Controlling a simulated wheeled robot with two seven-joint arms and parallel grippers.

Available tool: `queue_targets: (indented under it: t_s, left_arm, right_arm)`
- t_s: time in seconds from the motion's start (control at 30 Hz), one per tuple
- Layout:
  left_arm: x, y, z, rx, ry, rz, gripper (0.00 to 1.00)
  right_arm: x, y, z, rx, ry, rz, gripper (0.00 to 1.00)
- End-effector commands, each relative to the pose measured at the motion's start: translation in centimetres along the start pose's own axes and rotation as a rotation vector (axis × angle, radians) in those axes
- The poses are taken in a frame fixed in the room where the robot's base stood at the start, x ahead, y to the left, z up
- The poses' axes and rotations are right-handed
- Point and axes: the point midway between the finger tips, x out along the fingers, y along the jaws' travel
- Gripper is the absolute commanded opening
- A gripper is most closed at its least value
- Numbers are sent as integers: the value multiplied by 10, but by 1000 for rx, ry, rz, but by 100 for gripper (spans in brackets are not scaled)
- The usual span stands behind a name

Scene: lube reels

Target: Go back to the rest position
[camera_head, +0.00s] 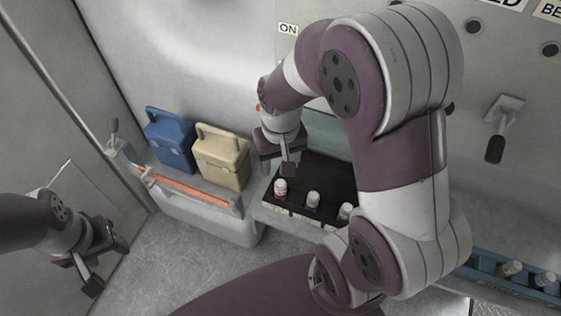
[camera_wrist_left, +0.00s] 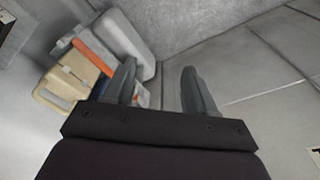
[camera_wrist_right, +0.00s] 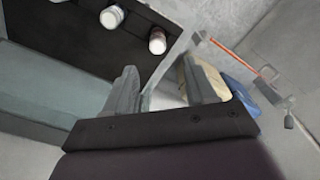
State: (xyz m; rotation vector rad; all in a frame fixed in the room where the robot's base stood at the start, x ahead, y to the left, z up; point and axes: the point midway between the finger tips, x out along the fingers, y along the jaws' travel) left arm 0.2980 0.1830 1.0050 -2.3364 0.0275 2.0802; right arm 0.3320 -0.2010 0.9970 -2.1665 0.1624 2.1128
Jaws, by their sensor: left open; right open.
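My left gripper (camera_head: 92,262) hangs at the lower left of the head view, beside the grey wall. It is open and empty; its two spread fingers also show in the left wrist view (camera_wrist_left: 160,90). My right gripper (camera_head: 283,160) is over the left end of the black tray (camera_head: 320,172). It is open, with nothing between its fingers in the right wrist view (camera_wrist_right: 160,92). A white-capped bottle (camera_head: 280,188) stands in the tray just below the right gripper, apart from it in the right wrist view. My right arm covers the tray's right end.
A blue caddy (camera_head: 171,140) and a beige caddy (camera_head: 221,157) stand on the ledge left of the tray. An orange-red bar (camera_head: 186,190) runs along the ledge front. A blue tray (camera_head: 520,277) with bottles is at lower right. A lever (camera_head: 497,142) projects from the panel.

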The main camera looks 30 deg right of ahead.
Motion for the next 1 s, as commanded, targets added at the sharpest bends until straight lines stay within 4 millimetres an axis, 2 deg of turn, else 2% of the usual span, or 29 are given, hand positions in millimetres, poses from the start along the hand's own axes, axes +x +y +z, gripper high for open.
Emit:
queue_targets:
  t_s: [0.1,0.27,0.8,0.83,0.87,1.0]
  left_arm:
    - [0,0,0,0,0,0,56]
    - [0,0,0,0,0,0,56]
    - [0,0,0,0,0,0,56]
    - [0,0,0,0,0,0,46]
    - [0,0,0,0,0,0,43]
    - [0,0,0,0,0,0,43]
  right_arm:
    - [-8,-8,19,-95,44,-6,56]
    - [-9,-12,36,-170,85,-10,56]
    - [-9,-13,37,-176,91,-10,56]
    - [-9,-13,37,-176,91,-10,46]
    - [-9,-13,37,-176,91,-10,43]
    - [-9,-13,37,-176,91,-10,43]
